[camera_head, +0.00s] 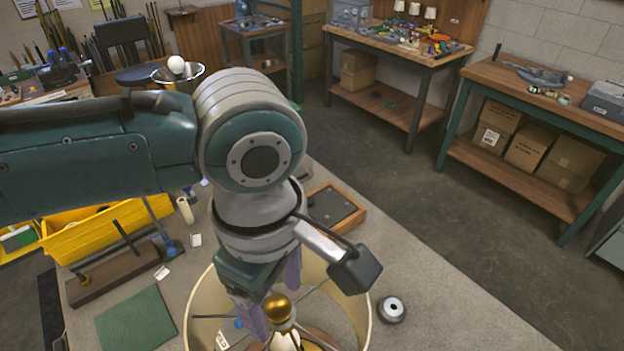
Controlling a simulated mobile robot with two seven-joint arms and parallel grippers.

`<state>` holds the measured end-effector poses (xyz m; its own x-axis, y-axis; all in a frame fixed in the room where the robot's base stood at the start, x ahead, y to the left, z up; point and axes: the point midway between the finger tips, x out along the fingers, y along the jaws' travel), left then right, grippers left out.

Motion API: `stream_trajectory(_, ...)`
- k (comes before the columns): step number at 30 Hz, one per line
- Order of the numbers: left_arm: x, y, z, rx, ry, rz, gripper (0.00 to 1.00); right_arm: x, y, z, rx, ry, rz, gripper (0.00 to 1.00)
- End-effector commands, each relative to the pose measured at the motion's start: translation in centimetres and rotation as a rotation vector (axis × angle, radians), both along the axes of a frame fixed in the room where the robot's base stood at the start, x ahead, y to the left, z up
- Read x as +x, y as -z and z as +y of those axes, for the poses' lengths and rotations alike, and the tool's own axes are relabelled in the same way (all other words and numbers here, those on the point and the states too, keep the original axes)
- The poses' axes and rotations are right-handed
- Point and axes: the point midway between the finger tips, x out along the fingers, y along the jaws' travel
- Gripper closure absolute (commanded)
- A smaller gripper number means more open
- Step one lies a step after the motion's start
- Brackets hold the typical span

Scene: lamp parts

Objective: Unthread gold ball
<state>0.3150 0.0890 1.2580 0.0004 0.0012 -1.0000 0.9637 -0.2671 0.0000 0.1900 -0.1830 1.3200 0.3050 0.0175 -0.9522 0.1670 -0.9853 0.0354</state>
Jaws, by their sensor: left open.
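The gold ball (277,307) sits at the top centre of a lamp, above the thin spokes of a round cream lampshade (206,306). A white bulb-like part (285,341) shows just below the ball. My left gripper (272,295) reaches down over the shade with its purple fingers apart. One finger is left of the ball and the other is behind it, partly hidden by the wrist. The ball appears between or very close to the fingers; I cannot tell whether they touch it. My right gripper is out of view.
On the same bench are a yellow bin (95,232), a green mat (137,320), a wooden tray (335,208) and a dark round part (391,309) right of the shade. The bench's right front area is clear. Other workbenches (400,45) stand farther back.

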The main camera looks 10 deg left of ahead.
Motion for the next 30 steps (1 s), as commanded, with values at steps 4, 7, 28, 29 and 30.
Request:
stream_trajectory(4,-0.01,0.09,-0.02,-0.001,0.001,-0.001,0.29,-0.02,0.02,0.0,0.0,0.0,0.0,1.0)
stream_trajectory(7,-0.01,0.07,-0.02,-0.001,0.001,0.0,0.3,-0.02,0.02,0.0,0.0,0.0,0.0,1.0)
stream_trajectory(28,-0.01,0.04,-0.01,0.0,0.001,0.001,1.0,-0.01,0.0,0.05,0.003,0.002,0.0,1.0)
stream_trajectory(29,-0.01,0.03,-0.01,0.0,0.001,0.001,1.0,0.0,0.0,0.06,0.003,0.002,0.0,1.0)
stream_trajectory(30,-0.01,0.03,-0.01,0.0,0.001,0.001,1.0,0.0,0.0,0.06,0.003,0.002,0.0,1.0)
